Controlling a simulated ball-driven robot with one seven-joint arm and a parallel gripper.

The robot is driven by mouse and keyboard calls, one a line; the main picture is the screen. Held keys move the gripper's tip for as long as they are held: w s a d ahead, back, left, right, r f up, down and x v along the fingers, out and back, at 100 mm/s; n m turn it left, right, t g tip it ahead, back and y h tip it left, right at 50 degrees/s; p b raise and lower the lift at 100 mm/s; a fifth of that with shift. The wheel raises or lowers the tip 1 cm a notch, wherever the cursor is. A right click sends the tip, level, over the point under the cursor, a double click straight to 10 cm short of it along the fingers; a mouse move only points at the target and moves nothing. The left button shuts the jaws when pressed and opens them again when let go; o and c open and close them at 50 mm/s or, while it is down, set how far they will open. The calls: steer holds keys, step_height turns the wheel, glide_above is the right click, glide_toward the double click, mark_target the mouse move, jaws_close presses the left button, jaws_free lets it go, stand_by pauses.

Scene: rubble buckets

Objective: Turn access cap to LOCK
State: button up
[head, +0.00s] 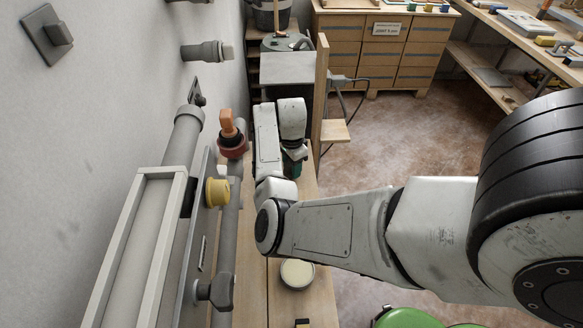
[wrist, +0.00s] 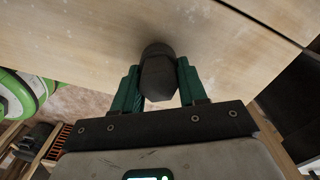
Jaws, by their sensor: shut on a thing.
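The access cap (wrist: 158,78) appears in the wrist view as a dark grey, faceted, knob-like piece against a pale wooden surface. My gripper (wrist: 156,88) has a green jaw on each side of it and is shut on it. No LOCK mark or pointer is readable, so I cannot tell which way the cap is turned. In the head view my gripper (head: 292,166) is mostly hidden by my wrist, with only a little green showing. The cap is hidden there.
A grey pipe (head: 183,140), an orange-handled red fitting (head: 231,147) and a yellow cap (head: 217,192) stand left of my arm. A wooden board (head: 321,95) rises just right of my gripper. A round cream-topped tin (head: 297,273) sits below. Green buckets (head: 405,318) stand at the bottom.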

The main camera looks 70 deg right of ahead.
step_height(320, 180, up, 3)
steer(key=shift+f, duration=0.2)
steer(key=s+a+r+p, duration=0.3)
steer(key=s+a+r, duration=0.6)
steer(key=a, duration=0.1)
steer(key=shift+s+r, duration=0.35)
steer(key=shift+a, duration=0.1)
steer(key=o, duration=0.5)
steer(key=c, duration=0.6)
steer(key=shift+o, duration=0.2)
